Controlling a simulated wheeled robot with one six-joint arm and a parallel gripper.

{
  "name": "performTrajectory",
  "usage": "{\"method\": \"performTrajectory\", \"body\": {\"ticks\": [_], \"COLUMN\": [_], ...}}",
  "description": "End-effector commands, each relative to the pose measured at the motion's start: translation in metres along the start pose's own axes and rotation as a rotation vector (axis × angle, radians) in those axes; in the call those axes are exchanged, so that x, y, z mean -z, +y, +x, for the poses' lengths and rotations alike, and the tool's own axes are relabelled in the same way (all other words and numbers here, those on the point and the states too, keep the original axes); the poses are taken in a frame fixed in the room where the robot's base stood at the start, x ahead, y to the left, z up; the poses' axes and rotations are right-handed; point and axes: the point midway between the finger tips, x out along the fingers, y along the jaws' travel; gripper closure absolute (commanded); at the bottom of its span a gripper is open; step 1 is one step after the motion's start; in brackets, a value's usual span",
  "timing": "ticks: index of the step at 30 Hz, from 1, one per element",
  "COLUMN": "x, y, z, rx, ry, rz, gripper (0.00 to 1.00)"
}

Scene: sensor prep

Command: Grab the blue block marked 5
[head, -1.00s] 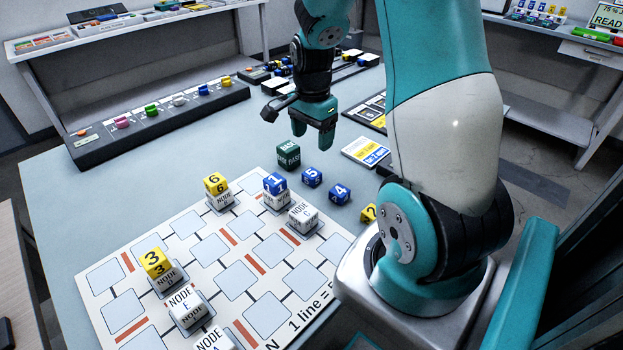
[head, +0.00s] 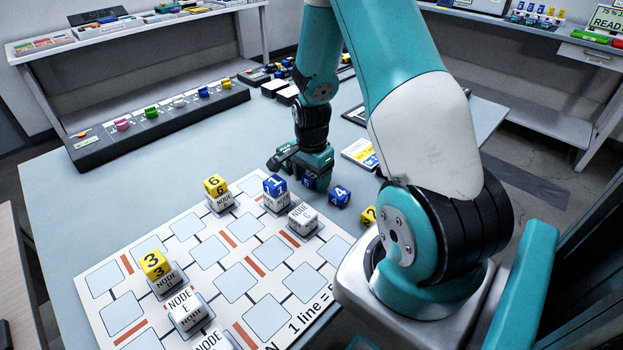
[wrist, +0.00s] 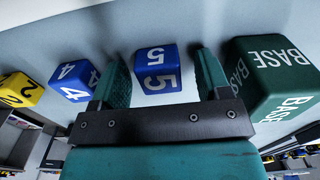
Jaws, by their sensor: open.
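The blue block marked 5 (wrist: 157,70) sits on the table between the two fingers of my gripper (wrist: 157,82) in the wrist view. The fingers are open, with a gap on each side of the block. In the head view my gripper (head: 310,182) is low over the table, and the blue block marked 5 (head: 309,181) shows only partly beneath it.
A green BASE block (wrist: 272,75) is close beside one finger. A blue block marked 4 (head: 339,196) is close on the other side, with a yellow block marked 2 (head: 368,215) beyond. The node board (head: 107,282) carries several blocks, including blue block 1 (head: 274,185).

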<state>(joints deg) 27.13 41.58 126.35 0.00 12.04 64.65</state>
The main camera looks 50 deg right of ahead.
Motion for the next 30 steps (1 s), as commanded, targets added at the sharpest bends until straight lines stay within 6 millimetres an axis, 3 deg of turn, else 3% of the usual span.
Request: {"method": "performTrajectory", "body": {"ticks": [2, 3, 9, 10, 23, 26, 30], "x": [0.000, 0.000, 0.000, 0.000, 0.000, 0.000, 0.001], "y": [0.000, 0.000, 0.000, 0.000, -0.001, -0.001, -0.001], "z": [0.000, 0.000, -0.001, -0.001, -0.011, -0.026, -0.063], "rx": [0.000, 0.000, 0.000, 0.000, 0.002, 0.004, 0.008], "ry": [0.000, 0.000, 0.000, 0.000, 0.001, 0.002, 0.004], "rz": [0.000, 0.000, 0.000, 0.000, 0.000, 0.000, 0.000], "gripper": [0.30, 0.34, 0.80, 0.83, 0.83, 0.83, 0.83]}}
